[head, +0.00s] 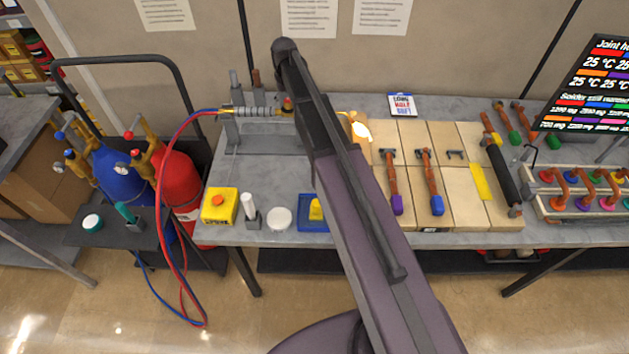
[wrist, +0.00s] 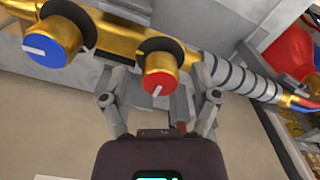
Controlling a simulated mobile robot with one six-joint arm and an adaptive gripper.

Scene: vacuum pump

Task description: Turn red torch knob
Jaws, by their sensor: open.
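The torch is a brass body with a ribbed grey handle, with red and blue hoses at its end. In the wrist view the red torch knob (wrist: 160,79) has a white pointer line and sits between the spread fingers of my gripper (wrist: 158,103), which is open. I cannot tell whether the fingers touch the knob. The blue torch knob (wrist: 52,42) is to its left on the brass body. In the head view the torch (head: 250,112) lies in a stand at the back of the bench, with a flame at its tip. My arm hides most of the gripper there.
A red cylinder (head: 178,182) and a blue cylinder (head: 122,172) stand on a cart at the left, with hoses running to the torch. A yellow button box (head: 219,206) sits on the bench front. Tan blocks (head: 452,205) with copper pipes lie right of my arm.

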